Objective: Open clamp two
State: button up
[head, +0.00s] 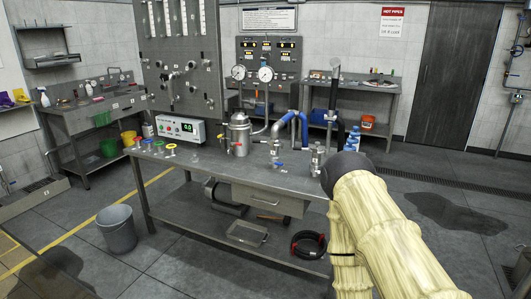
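No clamp marked two can be made out at this size. A shiny steel vessel (238,137) stands upright on the main workbench (205,172), with pipework at its right. A blue-covered pipe (284,121) arches to the right of it. Small metal fittings, one with a blue top (276,146), stand along the bench's right part. A steel fitting (317,160) stands near the bench's right end, close to the dark joint of my arm in the picture. My arm, in a cream sleeve, fills the lower right. My gripper cannot be made out.
Several colored valve handles (170,147) and a control box with a green display (181,129) are on the bench's left part. A grey bucket (117,229) stands on the floor at left. A coiled black hose (308,245) lies at the lower shelf. The right floor is mostly clear.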

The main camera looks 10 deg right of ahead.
aim_at(271, 144)
jog(key=u, duration=1.05)
jog(key=i, duration=1.5)
jog(key=z, duration=0.6)
jog(key=i, duration=0.85)
jog(key=z, duration=0.8)
